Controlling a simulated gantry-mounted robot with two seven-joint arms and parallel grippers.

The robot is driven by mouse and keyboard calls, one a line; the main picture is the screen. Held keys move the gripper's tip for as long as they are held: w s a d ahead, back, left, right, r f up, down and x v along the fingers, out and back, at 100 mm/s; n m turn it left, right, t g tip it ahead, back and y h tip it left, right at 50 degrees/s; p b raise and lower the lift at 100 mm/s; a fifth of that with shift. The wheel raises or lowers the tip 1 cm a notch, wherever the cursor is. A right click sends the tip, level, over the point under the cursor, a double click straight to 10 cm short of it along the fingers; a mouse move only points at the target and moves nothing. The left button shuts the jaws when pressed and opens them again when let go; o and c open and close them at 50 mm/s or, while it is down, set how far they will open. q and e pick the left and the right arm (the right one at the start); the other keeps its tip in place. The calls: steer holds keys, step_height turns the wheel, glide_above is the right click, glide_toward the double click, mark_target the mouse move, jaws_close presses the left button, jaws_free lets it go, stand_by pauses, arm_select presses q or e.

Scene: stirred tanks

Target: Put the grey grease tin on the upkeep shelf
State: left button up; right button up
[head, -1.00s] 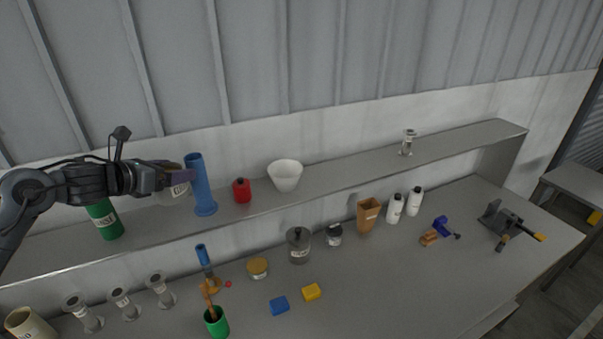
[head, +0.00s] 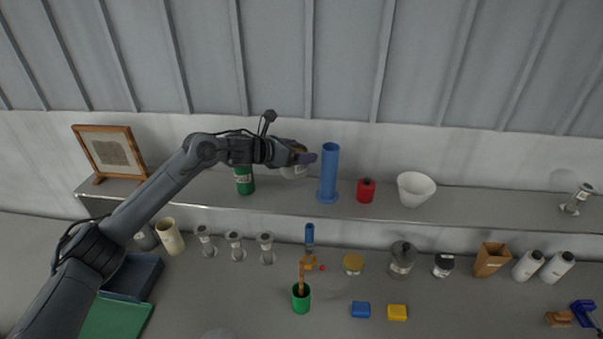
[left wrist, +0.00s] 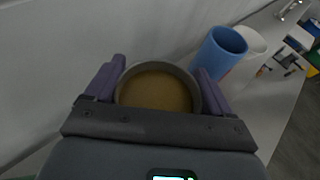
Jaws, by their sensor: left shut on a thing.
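The grey grease tin (head: 293,171) has a pale label and is between the purple fingers of my left gripper (head: 299,157), at the long grey shelf (head: 280,204). In the left wrist view, the tin (left wrist: 157,88) shows from above as a round rim with a tan top, with a finger of my left gripper (left wrist: 157,90) on each side. The tin stands between a green bottle (head: 244,181) and a tall blue cylinder (head: 329,172). I cannot tell whether its base touches the shelf. My right gripper is not in view.
A framed picture (head: 110,152) stands at the left end. Jars, bottles and sponges stand on the bench (head: 440,305) below.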

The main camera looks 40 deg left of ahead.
arm_select(q)
step_height(320, 180, down, 8)
steer(key=shift+p, duration=0.8)
steer(key=shift+f, duration=0.2)
steer(key=shift+f, duration=0.15)
steer(key=o, duration=1)
steer(key=shift+c, duration=0.2)
